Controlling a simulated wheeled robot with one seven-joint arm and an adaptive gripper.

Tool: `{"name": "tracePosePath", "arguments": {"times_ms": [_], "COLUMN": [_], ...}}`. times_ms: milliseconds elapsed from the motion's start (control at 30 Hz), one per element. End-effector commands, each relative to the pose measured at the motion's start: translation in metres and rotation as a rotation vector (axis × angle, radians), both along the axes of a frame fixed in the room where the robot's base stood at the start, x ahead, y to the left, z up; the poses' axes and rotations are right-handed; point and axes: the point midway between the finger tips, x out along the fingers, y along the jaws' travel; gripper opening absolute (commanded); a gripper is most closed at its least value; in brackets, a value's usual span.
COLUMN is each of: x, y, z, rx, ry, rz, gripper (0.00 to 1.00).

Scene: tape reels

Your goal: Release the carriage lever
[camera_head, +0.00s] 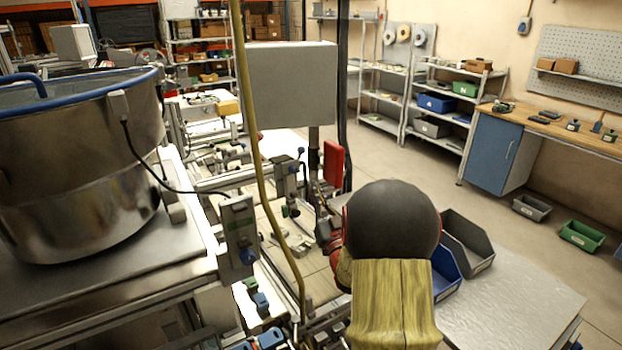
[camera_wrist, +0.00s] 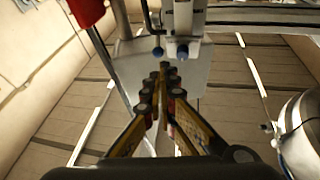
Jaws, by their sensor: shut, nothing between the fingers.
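My gripper (camera_wrist: 164,78) is shut with nothing between its yellow and black fingers. In the wrist view its tips point at a grey-white carriage block (camera_wrist: 183,18) and appear just below it, with a visible gap. A thin dark lever with a blue knob (camera_wrist: 158,52) hangs at the block's left side. A second blue knob (camera_wrist: 182,51) is on the block's lower end. I cannot tell for certain which is the carriage lever. In the head view a grey block with blue knobs (camera_head: 287,180) stands left of my arm, which hides most of my gripper.
A red plate (camera_head: 333,163) stands beside the block; a red part also shows in the wrist view (camera_wrist: 87,12). A yellow hose (camera_head: 256,150) hangs in front. A large steel drum (camera_head: 75,170) stands left, and bins (camera_head: 467,242) lie right of my arm.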

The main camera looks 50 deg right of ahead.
Motion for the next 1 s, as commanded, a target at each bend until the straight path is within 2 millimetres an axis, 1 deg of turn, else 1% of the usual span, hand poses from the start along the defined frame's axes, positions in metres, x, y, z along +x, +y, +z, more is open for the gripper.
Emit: {"name": "tracePosePath", "arguments": {"times_ms": [400, 600, 800, 1000], "x": [0.065, 0.091, 0.103, 0.105], "y": [-0.036, -0.050, -0.058, -0.059], "z": [0.026, 0.037, 0.043, 0.044], "rx": [0.000, 0.000, 0.002, 0.002], "ry": [0.000, 0.000, 0.001, 0.001], "rz": [0.001, 0.001, 0.000, 0.000], "gripper": [0.00, 0.00, 0.00, 0.00]}}
